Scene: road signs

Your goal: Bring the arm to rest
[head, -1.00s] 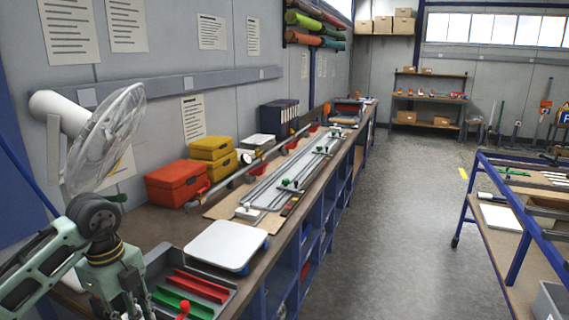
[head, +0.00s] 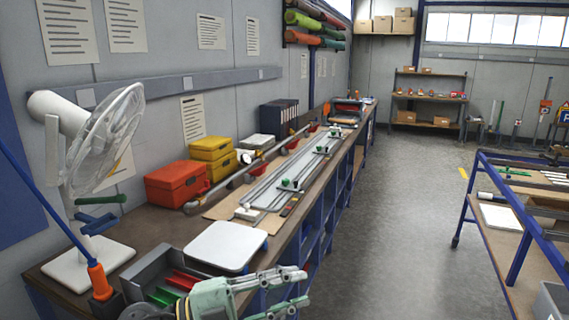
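My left gripper (head: 302,288) is at the bottom middle of the head view, with its arm entering from the bottom edge. Its pale green and grey fingers point right and are spread apart, with nothing between them. It is in front of the near end of the workbench (head: 160,217). It covers part of a grey tray (head: 152,268) with red and green strips. My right gripper is not in view.
A white fan (head: 108,135), an orange-handled blue pole (head: 98,281) and a white board (head: 225,246) are near the gripper. Red (head: 177,184) and yellow (head: 210,148) boxes stand farther back. A blue-framed table (head: 510,215) is at right; the floor aisle between is clear.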

